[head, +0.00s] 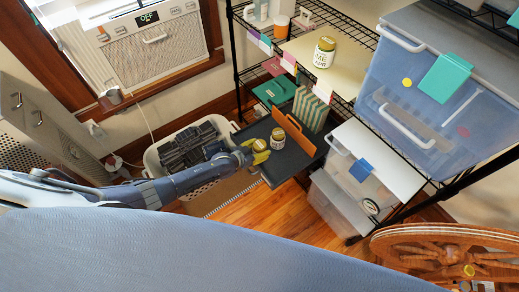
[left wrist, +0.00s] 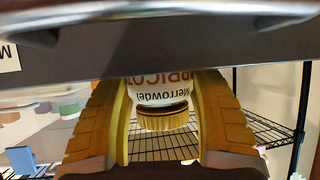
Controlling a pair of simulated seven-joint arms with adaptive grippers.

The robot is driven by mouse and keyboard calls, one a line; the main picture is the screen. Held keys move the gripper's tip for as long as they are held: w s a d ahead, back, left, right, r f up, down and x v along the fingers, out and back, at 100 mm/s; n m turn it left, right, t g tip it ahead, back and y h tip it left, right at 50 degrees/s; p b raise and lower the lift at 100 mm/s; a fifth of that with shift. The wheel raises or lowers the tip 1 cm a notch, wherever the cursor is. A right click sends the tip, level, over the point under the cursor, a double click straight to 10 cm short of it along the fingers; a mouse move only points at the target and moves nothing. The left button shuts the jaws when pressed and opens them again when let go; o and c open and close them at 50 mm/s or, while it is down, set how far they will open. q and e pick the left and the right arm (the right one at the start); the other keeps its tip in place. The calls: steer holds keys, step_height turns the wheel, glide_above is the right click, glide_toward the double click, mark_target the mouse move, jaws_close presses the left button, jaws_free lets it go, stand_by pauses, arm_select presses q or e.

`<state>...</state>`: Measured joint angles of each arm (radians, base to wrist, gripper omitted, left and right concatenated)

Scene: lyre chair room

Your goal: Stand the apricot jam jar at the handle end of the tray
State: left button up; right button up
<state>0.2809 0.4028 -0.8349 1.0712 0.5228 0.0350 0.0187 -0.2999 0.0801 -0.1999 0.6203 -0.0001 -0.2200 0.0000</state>
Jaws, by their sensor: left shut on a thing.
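The apricot jam jar (left wrist: 160,92), white-labelled with a gold lid, is between the yellow fingers of my left gripper (left wrist: 163,105) in the left wrist view, where it appears upside down. In the head view my left gripper (head: 268,146) is at the left side of the dark tray (head: 282,168), shut on the gold-lidded jar (head: 277,140). The jar's label is too small to read there, and I cannot tell whether its base touches the tray. My right gripper is not in view.
A lime jar (head: 324,54) stands on the wire shelf. A basket (head: 168,146) is left of the tray; clear bins (head: 345,165) stand to its right.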

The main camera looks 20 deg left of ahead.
arm_select(q)
steer(key=o, duration=1.5)
steer(key=shift+f, duration=0.1)
steer(key=shift+o, duration=0.2)
steer(key=v, duration=1.2)
steer(key=s+a+f+n+g+y, duration=0.1)
steer(key=s+a+f+g+y, duration=0.15)
steer(key=s+f, duration=0.85)
steer(key=s+a+f+n+g+y, duration=0.15)
steer(key=s+a+f, duration=0.25)
steer(key=s+f, duration=0.75)
steer(key=s+d+f+g+y, duration=0.1)
steer(key=s+f, duration=0.5)
steer(key=s, duration=0.6)
steer(key=s+d+f+g, duration=0.2)
steer(key=s+f+g, duration=0.2)
steer(key=s, duration=0.9)
step_height(320, 180, down, 2)
steer(key=shift+f+m+y, duration=0.25)
steer(key=shift+m+y, duration=0.1)
steer(key=shift+y, duration=0.05)
